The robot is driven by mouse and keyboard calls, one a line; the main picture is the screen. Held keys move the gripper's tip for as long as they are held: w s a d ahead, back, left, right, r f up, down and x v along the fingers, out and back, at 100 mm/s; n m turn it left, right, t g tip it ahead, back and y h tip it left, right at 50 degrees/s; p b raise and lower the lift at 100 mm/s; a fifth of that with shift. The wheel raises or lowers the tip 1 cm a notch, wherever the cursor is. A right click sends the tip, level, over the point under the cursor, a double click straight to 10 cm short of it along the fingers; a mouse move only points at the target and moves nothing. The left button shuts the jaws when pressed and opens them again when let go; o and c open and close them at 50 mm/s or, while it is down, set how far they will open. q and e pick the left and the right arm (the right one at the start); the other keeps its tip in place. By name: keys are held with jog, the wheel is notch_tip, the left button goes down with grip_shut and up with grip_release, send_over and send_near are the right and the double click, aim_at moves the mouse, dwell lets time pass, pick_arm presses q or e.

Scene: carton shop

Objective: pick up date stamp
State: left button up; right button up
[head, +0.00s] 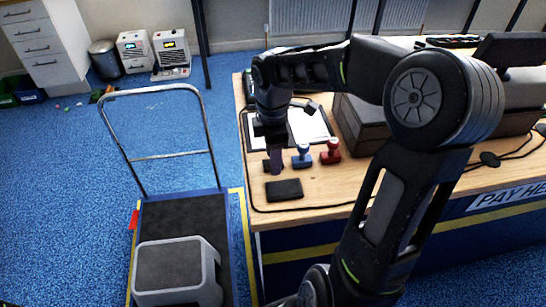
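A small dark, purplish stamp (276,160) stands on the wooden counter at its left end. A blue stamp (302,156) and a red stamp (331,152) stand upright to its right. I cannot read which is the date stamp. My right arm reaches over the counter from the right, and its gripper (272,141) points down directly above the dark stamp, at its top. The fingers are dark and small here, so I cannot tell whether they are closed on it. My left gripper is not in view.
A black ink pad (284,189) lies in front of the stamps. A clipboard (307,127) lies behind them. A dark box (362,128) and a cable are to the right. A trolley (180,212) carrying a grey step stool (175,268) stands left of the counter (330,195).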

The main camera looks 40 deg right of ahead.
jog(key=shift+f, duration=0.6)
jog(key=shift+c, duration=0.4)
grip_shut()
